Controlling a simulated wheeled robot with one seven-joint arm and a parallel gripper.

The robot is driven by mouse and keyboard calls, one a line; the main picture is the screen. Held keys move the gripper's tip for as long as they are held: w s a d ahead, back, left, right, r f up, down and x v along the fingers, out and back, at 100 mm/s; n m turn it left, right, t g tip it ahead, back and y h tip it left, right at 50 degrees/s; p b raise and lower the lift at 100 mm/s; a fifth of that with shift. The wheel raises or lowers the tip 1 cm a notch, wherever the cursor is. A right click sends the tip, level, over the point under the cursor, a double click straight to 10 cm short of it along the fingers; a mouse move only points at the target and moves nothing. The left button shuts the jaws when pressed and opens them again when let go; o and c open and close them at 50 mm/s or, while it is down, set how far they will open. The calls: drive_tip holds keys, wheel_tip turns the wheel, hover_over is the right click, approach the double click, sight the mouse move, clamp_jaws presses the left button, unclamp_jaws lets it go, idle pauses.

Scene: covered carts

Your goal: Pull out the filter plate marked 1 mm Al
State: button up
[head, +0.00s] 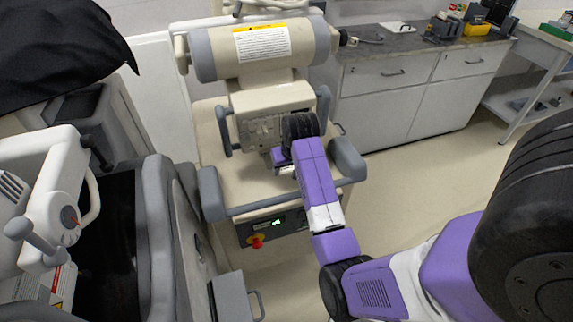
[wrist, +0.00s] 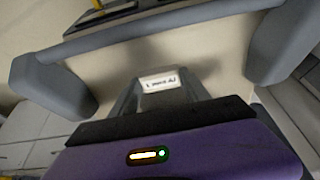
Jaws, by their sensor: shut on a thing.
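A filter plate (wrist: 160,83) shows in the wrist view as a grey piece with a white label, upside down, that seems to read 1 mm Al. In the head view, my gripper (head: 281,160) is at the lower front of the beige tube housing (head: 262,97) on the cart. My wrist covers part of the housing's front there. I cannot tell how far the plate sits in a slot.
The cart has a grey front handle rail (head: 275,204) and padded grey arms close below my forearm. A control panel with a red knob (head: 257,242) is under the rail. A covered machine (head: 100,215) stands close on the left. Floor to the right is clear.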

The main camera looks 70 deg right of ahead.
drive_tip(key=shift+s+a, duration=0.15)
drive_tip(key=shift+a, duration=0.05)
drive_tip(key=shift+s+a+p, duration=0.25)
drive_tip(key=shift+p, duration=0.1)
drive_tip(key=shift+s+a+p, duration=0.4)
drive_tip(key=shift+a, duration=0.1)
drive_tip(key=shift+s+a, duration=0.25)
drive_tip(key=shift+s+a+p, duration=0.3)
drive_tip(key=shift+a+p, duration=0.15)
